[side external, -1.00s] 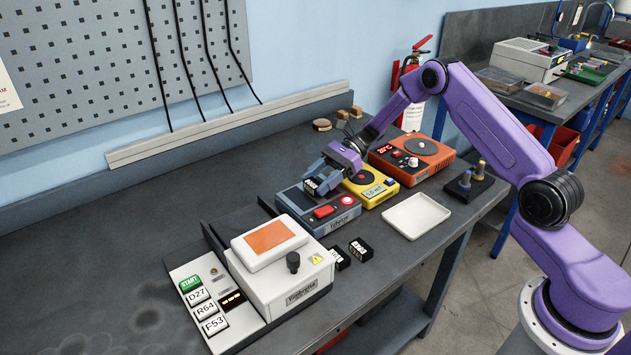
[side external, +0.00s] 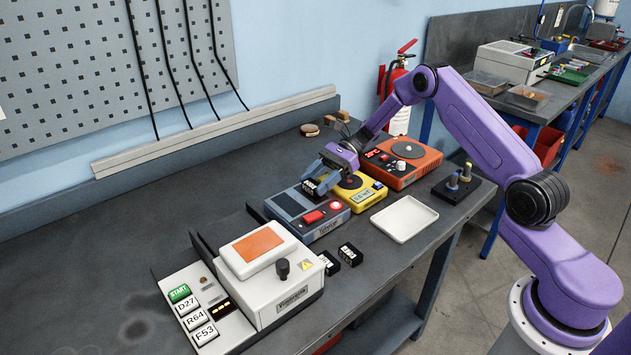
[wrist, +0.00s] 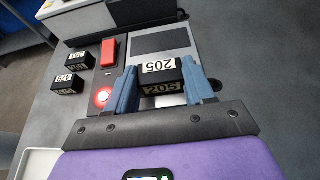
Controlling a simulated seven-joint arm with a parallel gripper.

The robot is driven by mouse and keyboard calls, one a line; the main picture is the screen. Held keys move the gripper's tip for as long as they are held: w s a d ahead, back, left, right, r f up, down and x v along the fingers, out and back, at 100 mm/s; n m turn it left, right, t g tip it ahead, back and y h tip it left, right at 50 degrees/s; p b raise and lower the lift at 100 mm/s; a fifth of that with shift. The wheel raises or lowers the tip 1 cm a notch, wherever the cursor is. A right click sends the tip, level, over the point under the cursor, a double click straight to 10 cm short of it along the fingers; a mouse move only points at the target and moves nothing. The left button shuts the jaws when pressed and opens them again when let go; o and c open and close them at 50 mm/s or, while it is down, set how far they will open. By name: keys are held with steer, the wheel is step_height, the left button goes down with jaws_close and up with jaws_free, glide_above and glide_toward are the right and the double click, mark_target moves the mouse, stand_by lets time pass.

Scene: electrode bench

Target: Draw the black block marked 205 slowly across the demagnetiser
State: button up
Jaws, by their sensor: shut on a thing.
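My gripper (side external: 318,180) has blue fingers, shut on the small black block marked 205 (wrist: 160,77). In the wrist view the fingers flank the block, and its white 205 labels show on two faces. The demagnetiser is a blue-grey box (side external: 308,222) with a dark pad (wrist: 160,40), a red rocker switch (wrist: 108,52) and a glowing red lamp (wrist: 103,96). The block is at the pad's end nearest the yellow device in the side view. I cannot tell whether it touches the surface.
A yellow device (side external: 366,196) stands close beside the demagnetiser, with an orange device (side external: 405,163) beyond. Two other black blocks (side external: 328,263) (side external: 350,255) lie in front. A white tray (side external: 404,219) is at the right. A white machine (side external: 270,275) stands left.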

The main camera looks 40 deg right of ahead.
steer(key=shift+r, duration=0.2)
steer(key=shift+d+r, duration=0.25)
steer(key=shift+r, duration=0.85)
steer(key=shift+d+r, duration=0.25)
steer(key=shift+r, duration=0.8)
steer(key=shift+r, duration=2.25)
